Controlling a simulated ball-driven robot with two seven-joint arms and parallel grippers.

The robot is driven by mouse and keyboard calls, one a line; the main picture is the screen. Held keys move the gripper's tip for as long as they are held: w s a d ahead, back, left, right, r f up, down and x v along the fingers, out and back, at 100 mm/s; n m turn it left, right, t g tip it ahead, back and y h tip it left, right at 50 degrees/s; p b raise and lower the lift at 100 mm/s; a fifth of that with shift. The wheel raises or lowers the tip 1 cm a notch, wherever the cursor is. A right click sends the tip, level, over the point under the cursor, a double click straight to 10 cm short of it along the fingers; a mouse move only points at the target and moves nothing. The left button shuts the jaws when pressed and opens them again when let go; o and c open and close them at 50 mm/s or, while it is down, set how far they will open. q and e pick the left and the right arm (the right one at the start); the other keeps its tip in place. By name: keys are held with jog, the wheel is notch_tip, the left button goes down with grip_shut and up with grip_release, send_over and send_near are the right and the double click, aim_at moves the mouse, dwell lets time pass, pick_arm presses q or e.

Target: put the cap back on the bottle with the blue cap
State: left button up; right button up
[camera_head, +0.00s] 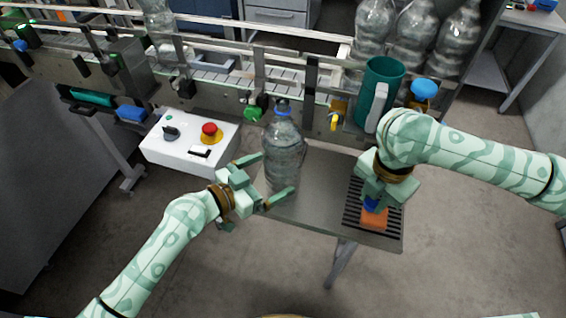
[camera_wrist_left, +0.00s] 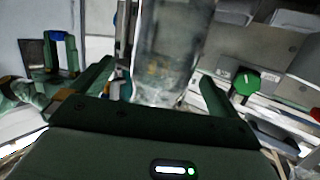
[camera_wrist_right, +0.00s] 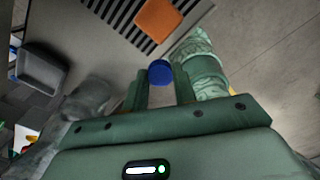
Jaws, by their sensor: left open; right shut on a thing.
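A clear, ribbed bottle (camera_head: 286,150) stands upright on the small metal table (camera_head: 325,185), with a blue ring at its neck. My left gripper (camera_head: 267,178) is open, with one finger on each side of the bottle; contact is unclear. The bottle also fills the space between the fingers in the left wrist view (camera_wrist_left: 170,50). My right gripper (camera_head: 373,200) is shut on a blue cap (camera_wrist_right: 159,72), which shows between its fingertips. It holds the cap over the black slotted grate (camera_head: 352,216), near an orange block (camera_head: 374,220).
A white control box (camera_head: 180,150) with a red button stands left of the bottle. A green jug (camera_head: 378,95) and a blue round knob (camera_head: 424,88) are behind the right arm. The conveyor (camera_head: 220,85) runs behind the table; several clear bottles (camera_head: 412,40) stand at the back right.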

aim_at(283, 166)
pick_arm(q)
jog(key=shift+w+d, duration=0.15)
pick_arm(e)
jog(key=shift+r, duration=0.1)
pick_arm(q)
jog(key=x, duration=0.3)
jog(key=shift+w+d+r+p, duration=0.1)
jog(key=shift+w+d+p, duration=0.05)
jog(key=shift+w+p, duration=0.3)
pick_arm(e)
jog(key=shift+r, duration=0.35)
pick_arm(q)
jog(key=shift+w+d, duration=0.3)
jog(key=shift+d, duration=0.05)
jog(key=c, duration=1.6)
jog(key=shift+w, duration=0.1)
jog(key=c, duration=0.4)
jog(key=shift+r, duration=0.1)
